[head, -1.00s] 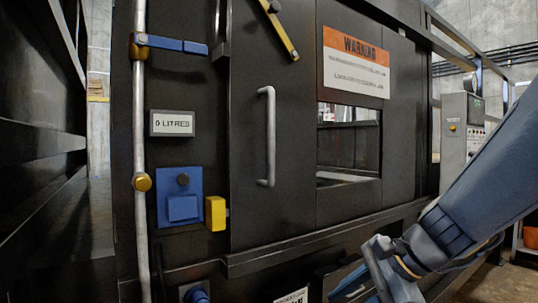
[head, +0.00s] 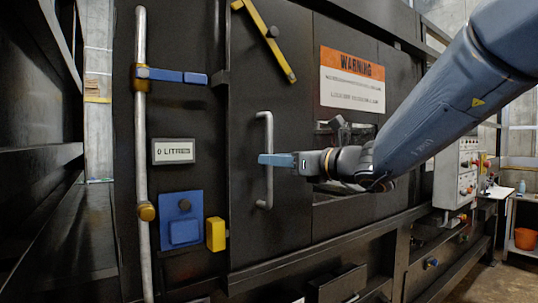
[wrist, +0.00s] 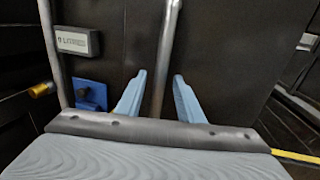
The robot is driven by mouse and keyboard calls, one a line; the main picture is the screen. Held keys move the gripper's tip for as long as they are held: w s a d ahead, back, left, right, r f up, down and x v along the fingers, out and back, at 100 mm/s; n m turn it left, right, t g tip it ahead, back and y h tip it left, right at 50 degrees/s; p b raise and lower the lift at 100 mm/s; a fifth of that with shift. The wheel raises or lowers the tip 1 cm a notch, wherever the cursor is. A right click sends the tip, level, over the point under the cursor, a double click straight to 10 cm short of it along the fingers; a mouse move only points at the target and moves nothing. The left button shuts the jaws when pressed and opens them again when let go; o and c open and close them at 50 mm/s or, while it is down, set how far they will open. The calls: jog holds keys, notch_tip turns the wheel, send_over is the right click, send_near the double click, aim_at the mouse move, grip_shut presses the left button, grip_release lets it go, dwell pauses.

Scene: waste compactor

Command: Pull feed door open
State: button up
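The feed door (head: 275,80) is a dark panel that looks closed in its frame. Its vertical grey bar handle (head: 269,185) stands at the middle of the panel. My gripper (head: 268,160) is at the handle's mid-height in the head view, with its blue fingers reaching across the bar. In the wrist view the two blue fingers (wrist: 158,95) are spread apart. The handle bar (wrist: 165,60) runs between them with gaps showing on both sides. The lower part of the bar is hidden behind the gripper body.
A yellow bar (head: 263,38) slants across the door's top. A blue latch arm (head: 172,75) joins a vertical pole (head: 141,120) at left. A blue switch box (head: 182,220) and yellow block (head: 216,234) sit low left. A control panel (head: 455,175) stands at right.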

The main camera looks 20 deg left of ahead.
jog(key=shift+p+x, duration=0.35)
jog(key=shift+x, duration=0.95)
grip_shut()
jog(key=shift+w, duration=0.1)
